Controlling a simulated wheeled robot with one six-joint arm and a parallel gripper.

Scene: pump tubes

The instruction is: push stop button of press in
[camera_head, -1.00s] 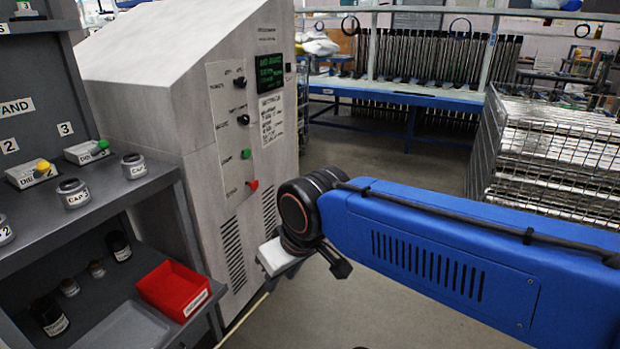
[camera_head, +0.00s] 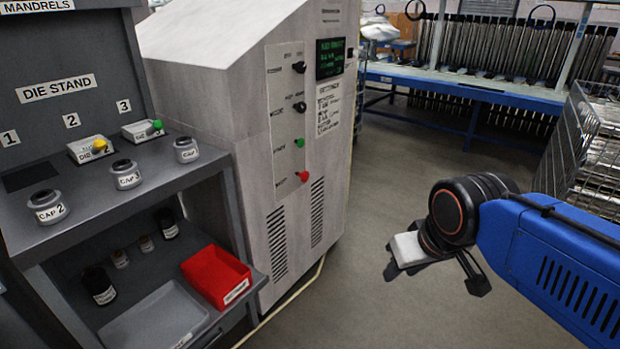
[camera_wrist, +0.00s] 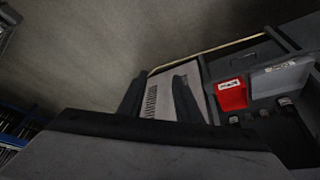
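The press is a pale grey cabinet (camera_head: 215,85) with a control panel on its front. A red button (camera_head: 304,176), likely the stop button, sits low on the panel, with a green button (camera_head: 300,143) above it. Their small labels are too blurred to read. My gripper hangs below my wrist at the right in the head view, well apart from the press. In the wrist view, my gripper (camera_wrist: 158,78) shows two dark fingers standing apart with nothing between them. The buttons cannot be made out in the wrist view.
Left of the press stands a grey die stand (camera_head: 185,178) with caps and dies, and a red bin (camera_head: 217,277) on its lower shelf. A blue bench (camera_head: 455,85) is behind; a wire cage (camera_head: 590,150) is at right. The floor between is clear.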

